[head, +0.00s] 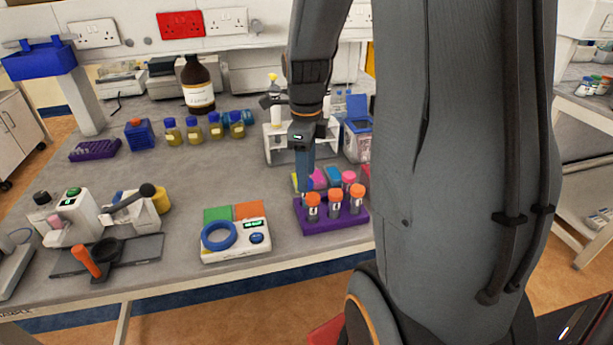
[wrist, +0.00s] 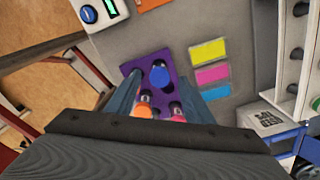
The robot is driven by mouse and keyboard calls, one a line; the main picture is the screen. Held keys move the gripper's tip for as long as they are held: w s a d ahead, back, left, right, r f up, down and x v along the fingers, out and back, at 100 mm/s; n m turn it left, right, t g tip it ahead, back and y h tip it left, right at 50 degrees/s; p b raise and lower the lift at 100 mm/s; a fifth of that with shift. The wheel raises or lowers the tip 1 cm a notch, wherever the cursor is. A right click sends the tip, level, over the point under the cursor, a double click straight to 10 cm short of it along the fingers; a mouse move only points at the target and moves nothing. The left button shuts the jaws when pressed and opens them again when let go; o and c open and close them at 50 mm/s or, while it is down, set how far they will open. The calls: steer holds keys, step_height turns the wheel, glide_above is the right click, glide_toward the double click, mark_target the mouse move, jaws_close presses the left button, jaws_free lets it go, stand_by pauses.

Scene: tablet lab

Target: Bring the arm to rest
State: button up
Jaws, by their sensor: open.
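My gripper (head: 307,178) hangs pointing down from my arm, over the back left of a purple tube rack (head: 340,229). In the wrist view my gripper (wrist: 159,78) has its two fingers spread apart, with no object visibly clamped between them. The rack (wrist: 131,69) shows below and between the fingers. A blue-capped tube (wrist: 159,73), an orange-capped tube (wrist: 144,109) and a pink-capped tube (wrist: 177,110) stand in it. In the head view several orange-capped tubes (head: 335,196) and a pink-capped tube (head: 349,177) show. My arm hides part of the bench.
A white device with a blue ring (head: 219,236) is to the left. Yellow-liquid bottles (head: 194,132) and a brown bottle (head: 197,85) stand farther back.

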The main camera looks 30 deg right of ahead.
steer(key=shift+r+b, duration=0.6)
steer(key=shift+r, duration=2.55)
steer(key=s+a+f+n, duration=0.2)
steer(key=a+f+n, duration=0.1)
steer(key=n, duration=0.5)
steer(key=s+a+f+n+t, duration=0.1)
steer(key=s+a+f+n, duration=0.1)
steer(key=a+n, duration=0.3)
steer(key=s+a+f+n+b, duration=0.1)
steer(key=s+a+f+n, duration=0.2)
steer(key=n, duration=0.9)
steer(key=shift+a+f, duration=0.55)
steer(key=shift+f, duration=0.1)
steer(key=shift+s+a+f+n, duration=0.15)
steer(key=shift+s+n, duration=0.05)
steer(key=shift+n, duration=0.3)
steer(key=shift+s+a+f+n, duration=0.1)
steer(key=shift+s+a+n, duration=0.05)
steer(key=shift+n, duration=0.35)
